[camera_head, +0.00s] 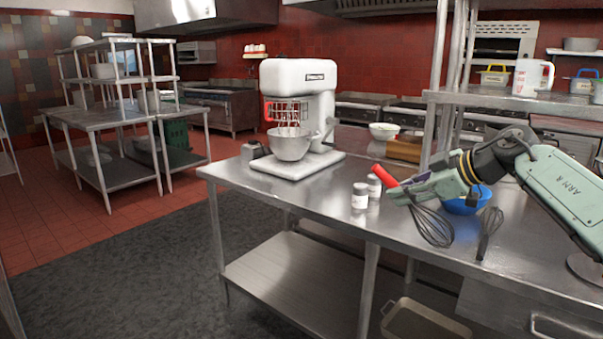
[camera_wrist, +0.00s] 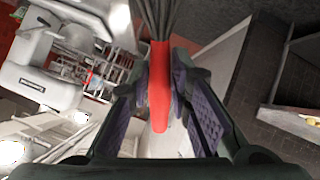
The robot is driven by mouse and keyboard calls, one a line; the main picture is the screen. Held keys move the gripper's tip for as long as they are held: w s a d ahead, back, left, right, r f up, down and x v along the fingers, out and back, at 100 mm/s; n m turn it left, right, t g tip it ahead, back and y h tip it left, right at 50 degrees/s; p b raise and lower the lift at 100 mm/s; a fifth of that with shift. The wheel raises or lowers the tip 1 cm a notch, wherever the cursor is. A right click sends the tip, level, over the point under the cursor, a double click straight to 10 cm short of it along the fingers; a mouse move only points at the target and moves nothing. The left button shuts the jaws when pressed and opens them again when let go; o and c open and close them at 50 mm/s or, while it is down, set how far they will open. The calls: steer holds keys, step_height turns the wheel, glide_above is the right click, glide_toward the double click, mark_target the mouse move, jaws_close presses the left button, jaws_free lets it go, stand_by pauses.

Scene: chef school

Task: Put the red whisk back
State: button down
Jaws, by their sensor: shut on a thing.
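The red whisk has a red handle and a dark wire head. In the head view its red handle (camera_head: 383,175) points up and left, and its wire head (camera_head: 432,226) hangs down to the right above the table's front part. My gripper (camera_head: 398,190) is shut on the handle. In the wrist view the red handle (camera_wrist: 159,85) lies between my gripper's two purple-padded fingers (camera_wrist: 165,85), with the wires running up out of the picture. A second whisk (camera_head: 489,228), dark and grey, is to the right of the held one, by the blue bowl (camera_head: 467,203).
A white stand mixer (camera_head: 299,110) stands at the table's left end. Two small white jars (camera_head: 360,196) are just left of my gripper. A white pitcher (camera_head: 530,77) is on the upper shelf (camera_head: 500,100). The steel table (camera_head: 290,195) is clear between mixer and jars.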

steer(key=w+a+f+m+t+h+b, duration=0.1)
steer(key=w+a+f+m+h+b, duration=0.1)
steer(key=f, duration=1.7)
steer(key=w+a+f+m+t+h+b, duration=0.1)
steer(key=w+a+f+m+h+b, duration=0.15)
steer(key=f, duration=1.65)
steer(key=s+a+f+m+h, duration=0.1)
steer(key=s+a+f, duration=0.4)
steer(key=f, duration=0.3)
steer(key=s+a+f+m+h+b, duration=0.1)
steer(key=s+a+f+m, duration=0.1)
steer(key=s+a+f, duration=0.4)
steer(key=s+a+f+m+t+h+b, duration=0.1)
steer(key=s+a+f, duration=0.5)
steer(key=f, duration=0.6)
steer(key=shift+s+a, duration=0.2)
steer(key=shift+a, duration=0.1)
steer(key=shift+d+h, duration=0.15)
steer(key=shift+h, duration=0.1)
